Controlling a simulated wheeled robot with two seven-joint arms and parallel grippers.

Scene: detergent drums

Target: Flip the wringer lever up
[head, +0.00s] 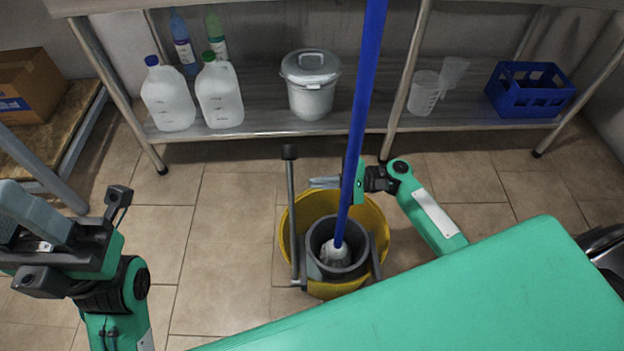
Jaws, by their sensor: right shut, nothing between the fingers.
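A yellow mop bucket (375,235) stands on the tiled floor with a dark grey wringer (315,232) in it. The wringer lever (292,215), a grey bar with a black grip, rises from the wringer's left side and looks near upright. A blue mop handle (362,100) slants up from the pale mop head (337,254) in the wringer. My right gripper (316,183) is shut and empty, pointing left, partly hidden behind the handle. Its tips are just right of the lever, apparently apart from it. My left gripper (45,244) is far left, away from the bucket; its fingers are unclear.
A metal shelf (260,105) behind holds two white jugs (219,95), two bottles, a lidded pot (312,88), clear measuring cups (424,93) and a blue crate (529,90). A cardboard box (30,85) sits at left. Floor left of the bucket is clear.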

